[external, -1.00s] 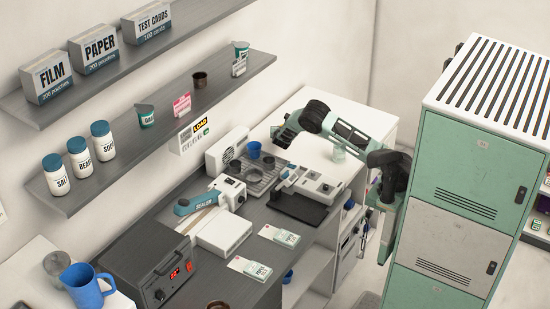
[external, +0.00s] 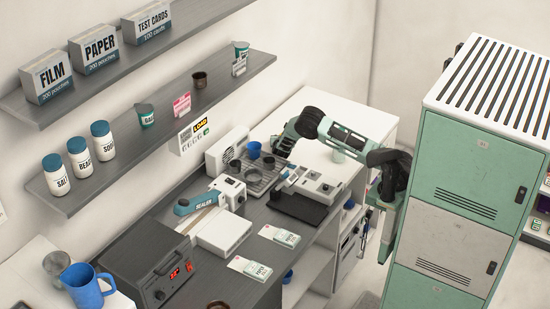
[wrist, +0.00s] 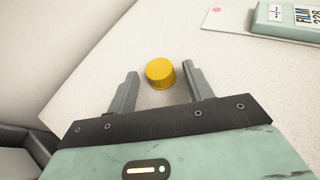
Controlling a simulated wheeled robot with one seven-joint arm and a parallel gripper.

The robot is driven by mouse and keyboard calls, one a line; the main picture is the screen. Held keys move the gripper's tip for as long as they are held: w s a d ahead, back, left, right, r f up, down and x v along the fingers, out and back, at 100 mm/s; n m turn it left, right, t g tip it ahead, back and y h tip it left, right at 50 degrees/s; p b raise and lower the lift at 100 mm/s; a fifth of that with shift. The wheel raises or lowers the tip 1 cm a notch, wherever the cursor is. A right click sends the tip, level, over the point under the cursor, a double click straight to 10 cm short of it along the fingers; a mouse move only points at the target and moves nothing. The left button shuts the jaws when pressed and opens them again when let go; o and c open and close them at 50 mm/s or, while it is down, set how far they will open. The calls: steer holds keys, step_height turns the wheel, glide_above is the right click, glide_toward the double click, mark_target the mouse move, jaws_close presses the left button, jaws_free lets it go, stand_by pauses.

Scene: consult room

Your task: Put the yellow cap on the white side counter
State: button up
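The yellow cap (wrist: 160,73) sits on a pale speckled surface in the wrist view, between my gripper's fingertips, with visible gaps to both fingers. My gripper (wrist: 161,70) is open and I see nothing held. In the external view my gripper (external: 282,148) hangs low near the back end of the grey bench, by the white counter (external: 300,102). The cap cannot be made out in the external view. I cannot tell for sure which white top the wrist view shows.
A mint packet labelled FILM (wrist: 287,20) lies on a white card at the top right of the wrist view. The grey bench holds a dark-cup tray (external: 262,180), a blue cup (external: 254,149) and a sealer (external: 205,205). Mint lockers (external: 455,180) stand at the right.

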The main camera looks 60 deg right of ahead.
steer(key=shift+a+r, duration=0.2)
steer(key=shift+r, duration=0.05)
steer(key=b+v, duration=0.1)
steer(key=v, duration=1)
steer(key=shift+s+a+r+b, duration=0.15)
steer(key=shift+s+b, duration=0.05)
steer(key=shift+b, duration=0.15)
steer(key=s+a+r+m+g+y+p, duration=0.2)
steer(key=s+a+r+m+y+p, duration=0.25)
steer(key=s+a, duration=0.5)
steer(key=s+a+r+m+g+y+p, duration=0.25)
steer(key=s+a+r+m, duration=0.4)
steer(key=s, duration=0.55)
steer(key=s+a+r+m+g+y+p, duration=0.2)
steer(key=s+a+r+m+y+p, duration=0.15)
steer(key=s+a+r, duration=0.6)
steer(key=s+a+f+m+y+b, duration=0.1)
steer(key=s, duration=0.4)
steer(key=s+a+f+m+b, duration=0.1)
steer(key=s, duration=0.4)
steer(key=shift+s+a+f+g+y, duration=0.25)
steer(key=shift+s+f+g+y, duration=0.05)
steer(key=shift+f+g+y, duration=0.05)
